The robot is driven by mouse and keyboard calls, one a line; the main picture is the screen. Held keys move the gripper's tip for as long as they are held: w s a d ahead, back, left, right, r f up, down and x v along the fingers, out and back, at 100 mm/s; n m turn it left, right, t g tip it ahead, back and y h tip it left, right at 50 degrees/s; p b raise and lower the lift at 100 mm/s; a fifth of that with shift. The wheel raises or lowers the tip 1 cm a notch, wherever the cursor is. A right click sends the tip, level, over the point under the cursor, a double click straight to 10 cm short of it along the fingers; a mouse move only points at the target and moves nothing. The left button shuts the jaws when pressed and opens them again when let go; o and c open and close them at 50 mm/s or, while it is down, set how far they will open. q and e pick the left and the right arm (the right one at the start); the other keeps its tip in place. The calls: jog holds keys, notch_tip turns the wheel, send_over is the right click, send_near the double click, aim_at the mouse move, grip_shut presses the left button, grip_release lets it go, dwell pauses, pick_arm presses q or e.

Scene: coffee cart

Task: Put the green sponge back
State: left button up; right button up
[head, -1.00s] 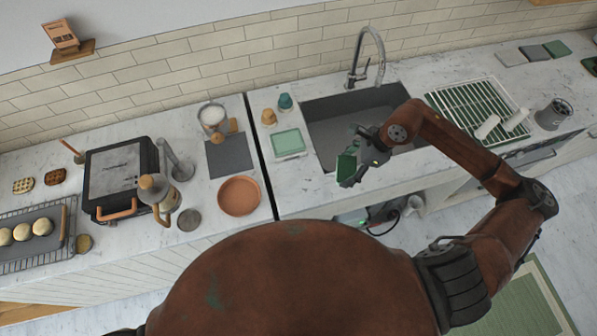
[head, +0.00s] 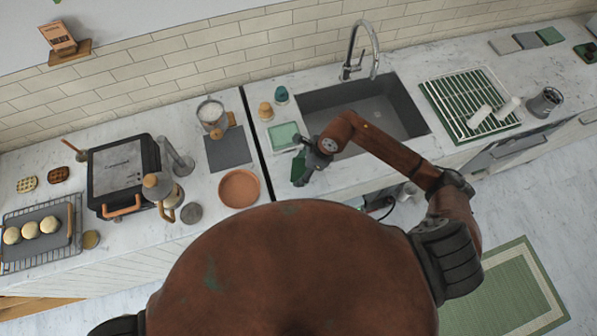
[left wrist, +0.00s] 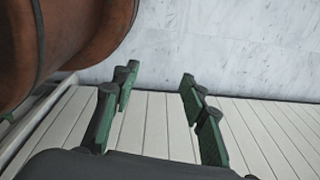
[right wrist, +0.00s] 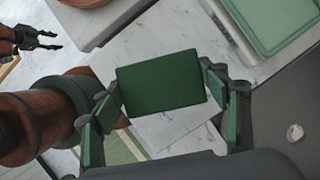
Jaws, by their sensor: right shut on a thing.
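My right gripper (right wrist: 165,95) is shut on the green sponge (right wrist: 160,83), a dark green block held between its two fingers. In the head view the sponge (head: 299,166) hangs from the right gripper over the counter, left of the sink's front left corner. A pale green tray (head: 283,136) lies just behind it on the counter. The tray also shows at the upper right of the right wrist view (right wrist: 268,18). My left gripper (left wrist: 158,85) is open and empty, above white panelling and the pale floor. The head view does not show it.
The grey sink (head: 352,95) with its tall faucet (head: 352,55) is right of the tray. An orange bottle (head: 265,111) and a teal bottle (head: 281,95) stand behind the tray. A terracotta dish (head: 239,188) lies to the left. A green drying rack (head: 455,100) is farther right.

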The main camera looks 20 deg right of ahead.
aim_at(301, 170)
jog(key=x, duration=0.1)
jog(key=p+x, duration=0.1)
jog(key=x, duration=0.1)
jog(key=shift+s+d, duration=0.15)
jog(key=shift+s, duration=0.05)
jog(key=shift+f+p, duration=0.3)
jog(key=shift+d+f, duration=0.1)
jog(key=shift+f, duration=0.2)
jog(key=o, duration=1.1)
pick_arm(q)
jog(key=shift+s+r, duration=0.6)
